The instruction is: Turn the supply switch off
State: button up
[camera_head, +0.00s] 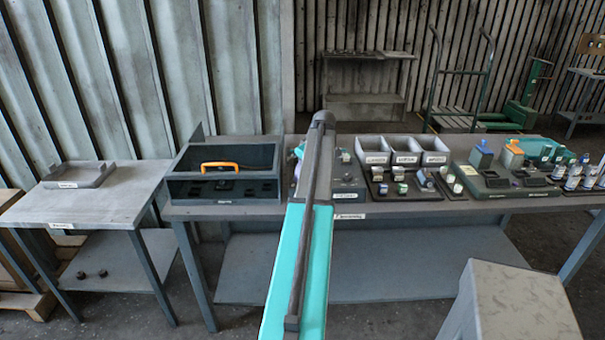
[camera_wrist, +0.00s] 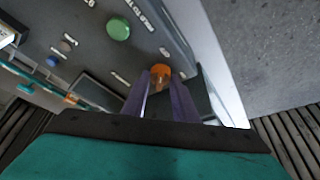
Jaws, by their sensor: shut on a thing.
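In the wrist view, a dark grey panel (camera_wrist: 75,22) carries small white labels, too blurred for me to read. A round orange knob (camera_wrist: 160,71) sits near the panel's edge. The two purple fingers of my gripper (camera_wrist: 161,80) are closed in on this knob, one on each side. I cannot tell from its label whether it is the supply switch, nor which position it is in.
A green button (camera_wrist: 118,28) and smaller knobs sit on the same panel. On the bench, an open dark box with an orange handle (camera_head: 220,166) stands left of my arm. White bins (camera_head: 406,158) and small parts stand to the right. A grey block (camera_head: 515,300) stands in front.

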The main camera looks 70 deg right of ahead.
jog(key=shift+w+r, duration=0.1)
jog(key=shift+w, duration=0.05)
jog(key=o, duration=1)
jog(key=shift+b+v, duration=1.55)
jog(key=shift+v, duration=5.3)
